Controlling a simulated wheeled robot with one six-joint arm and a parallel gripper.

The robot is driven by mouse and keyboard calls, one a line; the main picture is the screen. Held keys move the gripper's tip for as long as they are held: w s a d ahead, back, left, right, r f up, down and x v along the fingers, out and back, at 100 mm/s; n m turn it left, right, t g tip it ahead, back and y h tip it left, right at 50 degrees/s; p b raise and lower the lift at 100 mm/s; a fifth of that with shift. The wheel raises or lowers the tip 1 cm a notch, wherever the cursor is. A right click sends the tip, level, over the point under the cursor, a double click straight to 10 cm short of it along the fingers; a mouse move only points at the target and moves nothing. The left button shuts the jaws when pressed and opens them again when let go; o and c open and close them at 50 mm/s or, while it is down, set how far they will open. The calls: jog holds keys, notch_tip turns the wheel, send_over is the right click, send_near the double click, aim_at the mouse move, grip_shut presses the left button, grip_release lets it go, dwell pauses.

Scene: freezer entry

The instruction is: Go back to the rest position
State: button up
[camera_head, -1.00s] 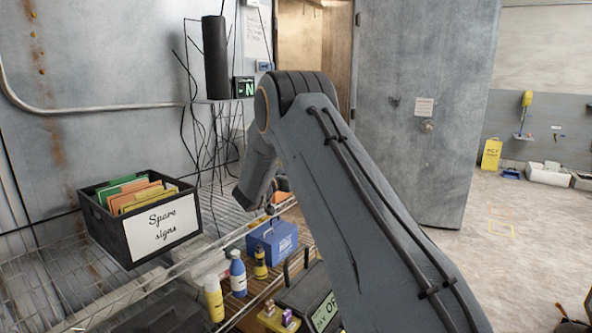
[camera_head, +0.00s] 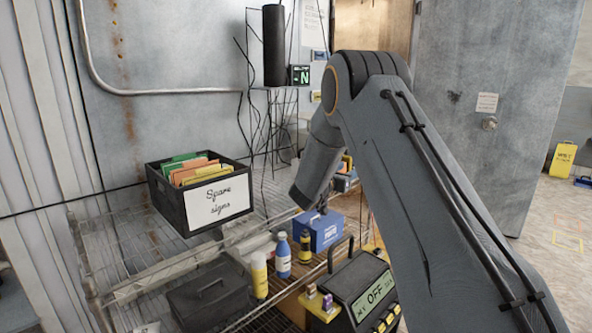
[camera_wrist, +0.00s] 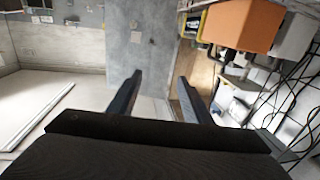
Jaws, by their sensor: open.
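My gripper (camera_wrist: 161,98) shows in the wrist view with its two dark fingers apart and nothing between them. Past the fingers, the wrist view shows a grey door panel (camera_wrist: 140,40) and an orange box (camera_wrist: 243,24) at the upper right. In the head view my arm rises from the lower right, bends at the top and points down over the wire shelf. The gripper's fingers are hidden in the head view.
A black box of spare signs (camera_head: 175,215) stands on the wire shelf (camera_head: 110,262). Below are a blue box (camera_head: 322,236), several bottles, including a blue one (camera_head: 281,262), and a device reading OFF (camera_head: 372,291). The grey door (camera_head: 520,60) stands open at the right.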

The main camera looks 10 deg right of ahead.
jog(key=s+a+f+n+g+y, duration=0.1)
jog(key=s+a+f+n+y, duration=0.25)
jog(key=s+a+y, duration=0.45)
jog(key=s+a+f+n+g+y, duration=0.2)
jog(key=s+a+f+n+y, duration=0.15)
jog(key=s+a, duration=0.45)
jog(key=s+f+n+g+y, duration=0.1)
jog(key=s+f+g, duration=0.3)
jog(key=s, duration=2.7)
jog(key=n+g, duration=0.1)
jog(key=g, duration=0.3)
jog(key=shift+s+f+y, duration=0.15)
jog(key=shift+s+y, duration=0.15)
jog(key=shift+y, duration=0.05)
